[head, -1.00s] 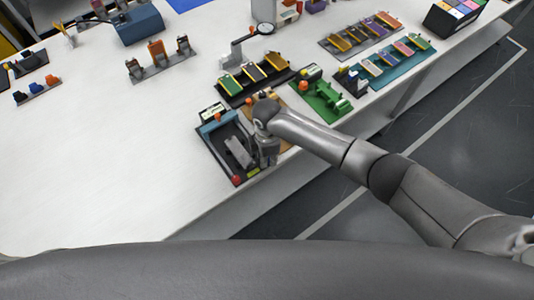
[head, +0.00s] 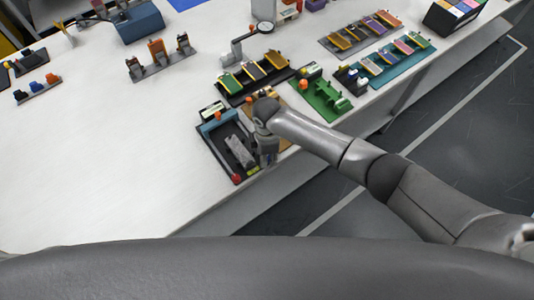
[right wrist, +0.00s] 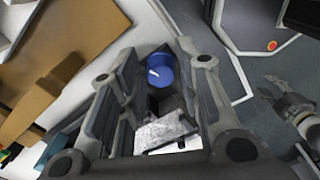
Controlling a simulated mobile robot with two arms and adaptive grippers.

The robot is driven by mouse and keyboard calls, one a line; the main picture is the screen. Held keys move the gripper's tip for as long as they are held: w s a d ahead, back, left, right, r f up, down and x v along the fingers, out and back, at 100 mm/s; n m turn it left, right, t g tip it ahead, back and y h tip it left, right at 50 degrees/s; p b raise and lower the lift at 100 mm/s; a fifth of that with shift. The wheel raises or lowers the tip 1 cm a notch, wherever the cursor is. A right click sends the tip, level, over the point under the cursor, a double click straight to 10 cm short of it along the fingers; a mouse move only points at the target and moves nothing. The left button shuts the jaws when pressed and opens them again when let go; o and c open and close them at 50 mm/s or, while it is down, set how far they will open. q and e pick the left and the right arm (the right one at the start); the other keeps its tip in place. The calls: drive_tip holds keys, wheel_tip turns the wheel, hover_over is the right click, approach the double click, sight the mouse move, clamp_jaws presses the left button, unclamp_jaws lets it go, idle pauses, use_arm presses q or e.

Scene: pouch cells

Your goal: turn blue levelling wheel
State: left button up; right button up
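The blue levelling wheel (right wrist: 160,70) shows in the right wrist view, between the two fingers of my right gripper (right wrist: 158,78). The fingers stand apart on either side of it, and I cannot tell whether either touches it. In the head view my right gripper (head: 267,152) points down at the right side of a dark tray-like fixture (head: 214,143), and the wheel is hidden there. A silvery slab (head: 240,151) lies in this fixture; its bright textured face also shows below the wheel in the right wrist view (right wrist: 165,131). My left gripper is not in view.
A black rack (head: 232,98) of coloured cells and a green fixture (head: 322,101) stand close behind and right of my gripper.

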drive_tip(key=shift+r, duration=0.2)
wheel_tip(320, 180, up, 12)
drive_tip(key=shift+f, duration=0.2)
drive_tip(key=shift+w, duration=0.1)
